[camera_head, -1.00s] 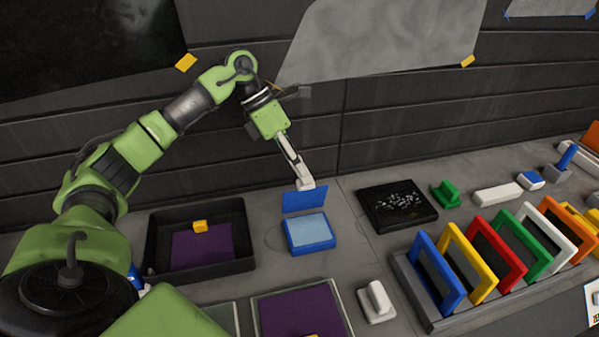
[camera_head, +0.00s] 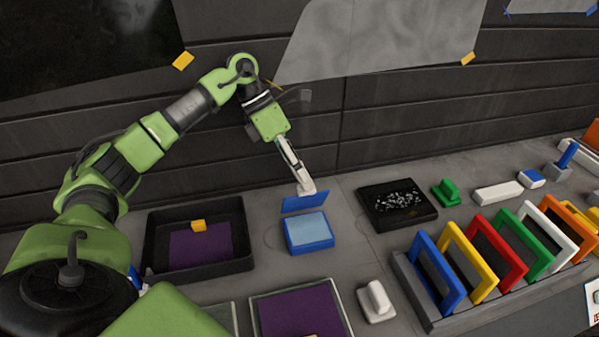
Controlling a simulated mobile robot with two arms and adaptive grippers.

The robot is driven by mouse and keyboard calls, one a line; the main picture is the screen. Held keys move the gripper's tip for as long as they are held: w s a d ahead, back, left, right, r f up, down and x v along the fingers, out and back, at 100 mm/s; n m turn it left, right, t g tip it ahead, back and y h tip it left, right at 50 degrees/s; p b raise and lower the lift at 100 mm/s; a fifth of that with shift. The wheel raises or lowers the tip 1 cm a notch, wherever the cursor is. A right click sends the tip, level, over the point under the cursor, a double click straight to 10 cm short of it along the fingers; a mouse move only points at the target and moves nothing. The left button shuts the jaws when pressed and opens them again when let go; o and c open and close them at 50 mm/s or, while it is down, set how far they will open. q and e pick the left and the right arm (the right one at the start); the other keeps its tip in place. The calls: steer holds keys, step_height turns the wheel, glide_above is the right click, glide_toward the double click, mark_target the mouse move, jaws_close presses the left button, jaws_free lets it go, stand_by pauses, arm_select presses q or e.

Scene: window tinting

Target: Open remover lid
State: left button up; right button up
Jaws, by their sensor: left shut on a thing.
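The remover is a small blue box (camera_head: 309,246) with a light blue pad (camera_head: 306,229) showing inside it. Its blue lid (camera_head: 304,203) stands tilted up behind the box, at the far edge. My left gripper (camera_head: 305,190) reaches down from the upper left and is shut on the lid's upper edge. The fingertips partly cover the top of the lid. I cannot tell whether the lid still touches the box. My right gripper is not in view.
A black tray (camera_head: 246,262) with a purple sheet lies left of the box. A dark tray with small bits (camera_head: 372,215) lies to the right. A rack (camera_head: 408,277) of coloured frames stands at the right. Bare counter surrounds the box.

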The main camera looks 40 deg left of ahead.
arm_select(q)
steer(key=shift+a+f, duration=0.35)
steer(key=shift+f, duration=0.25)
steer(key=shift+r, duration=0.3)
steer(key=shift+c, duration=0.6)
steer(key=r, duration=1)
steer(key=shift+d+r, duration=0.25)
steer(key=shift+d, duration=0.05)
steer(key=shift+c, duration=0.3)
steer(key=shift+r, duration=0.15)
